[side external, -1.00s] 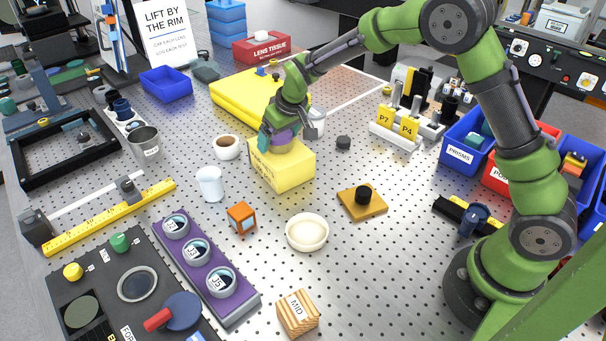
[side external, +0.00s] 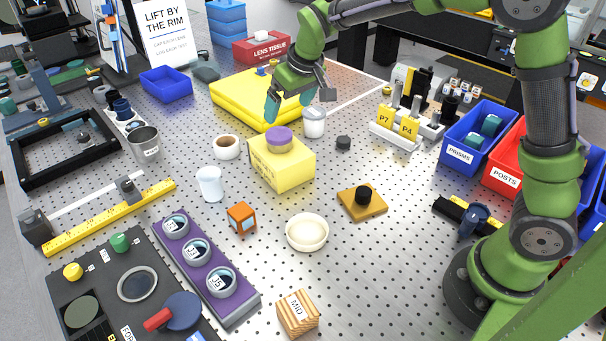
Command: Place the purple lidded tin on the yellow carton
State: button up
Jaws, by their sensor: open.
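The purple lidded tin (side external: 279,139) sits upright on top of the yellow carton (side external: 284,170), near the middle of the perforated table. My gripper (side external: 298,112) is open and empty. It is above and behind the tin in the picture, apart from it, in front of the large yellow case.
A white mug (side external: 314,124) stands just behind the carton, close to my gripper. A brown-filled cup (side external: 227,147) and a white cup (side external: 210,184) stand to the left. A cream bowl (side external: 307,232) and an orange cube (side external: 241,217) lie in front.

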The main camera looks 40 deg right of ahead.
jog(key=s+d+r+m+t+y, duration=0.1)
jog(key=s+r, duration=0.3)
jog(key=s, duration=0.3)
jog(key=s+d+r+m, duration=0.1)
jog(key=s+r, duration=0.3)
jog(key=s, duration=0.3)
jog(key=s+f+m+t+y, duration=0.1)
jog(key=s+f+m, duration=0.1)
jog(key=s, duration=1)
jog(key=shift+s+a+t, duration=0.15)
jog(key=shift+a+t, duration=0.15)
jog(key=shift+a, duration=0.1)
